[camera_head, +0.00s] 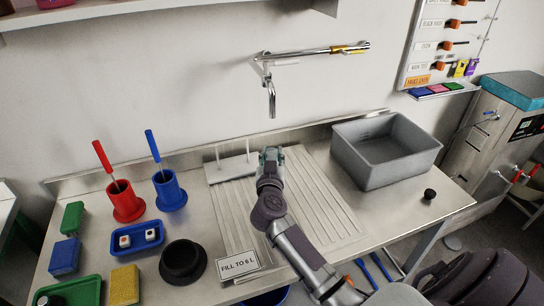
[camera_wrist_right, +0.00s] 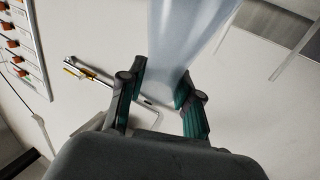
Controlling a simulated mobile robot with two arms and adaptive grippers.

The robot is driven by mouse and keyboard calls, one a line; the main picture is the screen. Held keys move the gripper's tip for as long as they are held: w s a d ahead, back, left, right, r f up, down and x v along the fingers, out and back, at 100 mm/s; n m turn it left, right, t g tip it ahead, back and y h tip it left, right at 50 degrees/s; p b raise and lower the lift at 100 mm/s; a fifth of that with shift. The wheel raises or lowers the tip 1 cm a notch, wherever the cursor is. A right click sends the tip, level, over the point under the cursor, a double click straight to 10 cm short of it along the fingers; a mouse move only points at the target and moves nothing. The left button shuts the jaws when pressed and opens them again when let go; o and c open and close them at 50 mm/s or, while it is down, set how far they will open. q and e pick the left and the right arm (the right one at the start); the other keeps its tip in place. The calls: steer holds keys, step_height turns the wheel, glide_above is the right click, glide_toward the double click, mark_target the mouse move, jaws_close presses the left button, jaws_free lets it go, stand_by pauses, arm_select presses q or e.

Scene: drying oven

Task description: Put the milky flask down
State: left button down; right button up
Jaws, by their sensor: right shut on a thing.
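The milky flask (camera_wrist_right: 185,40) is a pale, translucent, tapering body in the right wrist view, between the two green-padded fingers of my right gripper (camera_wrist_right: 160,95). The fingers are closed on its narrower part. In the head view my right gripper (camera_head: 270,156) is over the back of the ridged steel drainboard (camera_head: 322,200), beside a white peg rack (camera_head: 232,170). The flask is not clearly seen there, hidden by the gripper. I cannot tell whether its base touches anything. My left gripper is not in view.
A wall tap (camera_head: 271,100) hangs behind the gripper. A grey basin (camera_head: 385,155) stands to the right, with a black stopper (camera_head: 429,194) near it. Red (camera_head: 126,204) and blue (camera_head: 170,194) brush holders stand left. The drainboard's right half is clear. A "FILL TO 6 L" sign (camera_head: 238,265) stands in front.

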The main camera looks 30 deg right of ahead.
steer(key=o, duration=1.1)
steer(key=shift+c, duration=0.2)
steer(key=shift+s+a+r, duration=0.1)
steer(key=shift+s, duration=0.15)
steer(key=v, duration=1.1)
steer(key=shift+s+a, duration=0.15)
steer(key=shift+s, duration=0.1)
